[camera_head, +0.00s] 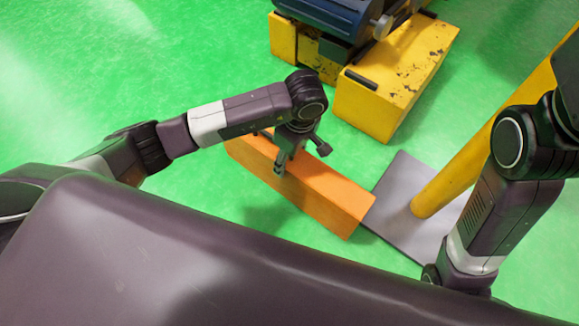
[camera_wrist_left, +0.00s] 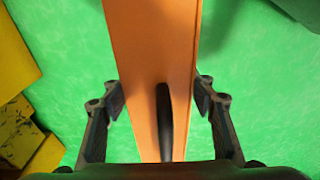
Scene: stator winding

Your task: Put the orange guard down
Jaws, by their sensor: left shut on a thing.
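The orange guard (camera_head: 325,195) is a long box-shaped bar low over the green floor in the head view. Its right end is beside the grey base plate. My left gripper (camera_head: 281,168) is on the guard near its middle, coming from above. A dark rod-like part shows against the guard there. I cannot tell whether the guard touches the floor. My right arm shows at the right, but its gripper is out of view.
A yellow post (camera_head: 465,165) rises from a grey base plate (camera_head: 400,185) right of the guard. A worn yellow block (camera_head: 385,95) and a blue machine (camera_head: 335,20) stand behind. Open green floor (camera_head: 190,60) lies at the back left.

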